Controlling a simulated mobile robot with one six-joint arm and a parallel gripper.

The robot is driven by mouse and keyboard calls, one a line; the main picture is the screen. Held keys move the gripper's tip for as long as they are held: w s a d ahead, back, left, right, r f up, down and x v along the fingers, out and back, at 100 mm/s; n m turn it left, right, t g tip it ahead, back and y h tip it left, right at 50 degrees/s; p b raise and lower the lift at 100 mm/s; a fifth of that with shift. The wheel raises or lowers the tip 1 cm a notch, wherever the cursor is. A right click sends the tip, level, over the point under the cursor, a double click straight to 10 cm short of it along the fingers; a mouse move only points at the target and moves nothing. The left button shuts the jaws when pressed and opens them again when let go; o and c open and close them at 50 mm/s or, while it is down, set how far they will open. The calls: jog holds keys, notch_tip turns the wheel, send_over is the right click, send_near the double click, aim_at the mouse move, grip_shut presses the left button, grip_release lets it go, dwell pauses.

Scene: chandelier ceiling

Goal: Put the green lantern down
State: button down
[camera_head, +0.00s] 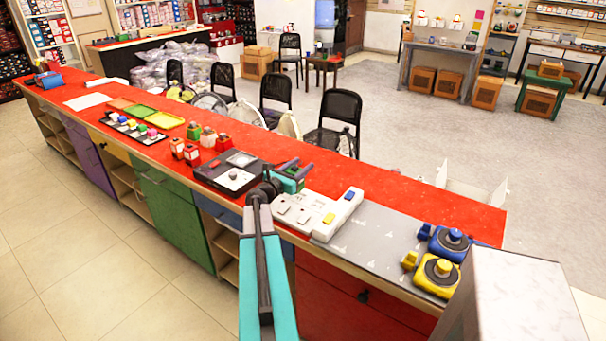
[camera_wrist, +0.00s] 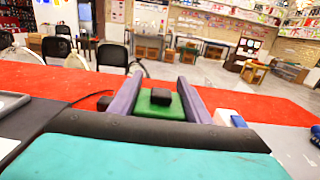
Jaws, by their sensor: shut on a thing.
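The green lantern (camera_wrist: 147,108) is a small green block with a black cap, between the two purple fingers of my gripper (camera_wrist: 159,98) in the wrist view. In the head view, my gripper (camera_head: 292,170) is over the red counter top (camera_head: 410,188), and the lantern (camera_head: 287,182) shows green between its fingers. My gripper is shut on it. The lantern's underside is hidden, so I cannot tell whether it touches the counter.
A white switch box (camera_head: 318,210) stands just right of my gripper and a dark device with a white panel (camera_head: 233,172) just left. Red counter behind my gripper is clear.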

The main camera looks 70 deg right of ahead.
jog(key=shift+s+d+f+p, duration=0.1)
jog(key=shift+d+f+p, duration=0.15)
jog(key=shift+f, duration=0.35)
jog(key=shift+s+d+f+p, duration=0.15)
jog(key=shift+f+p, duration=0.15)
jog(key=shift+f, duration=0.25)
jog(key=shift+s+d+f+p, duration=0.15)
jog(key=shift+f+p, duration=0.15)
jog(key=shift+f, duration=0.3)
jog(key=shift+f, duration=0.15)
jog(key=c, duration=1)
grip_release()
jog(key=shift+r, duration=0.2)
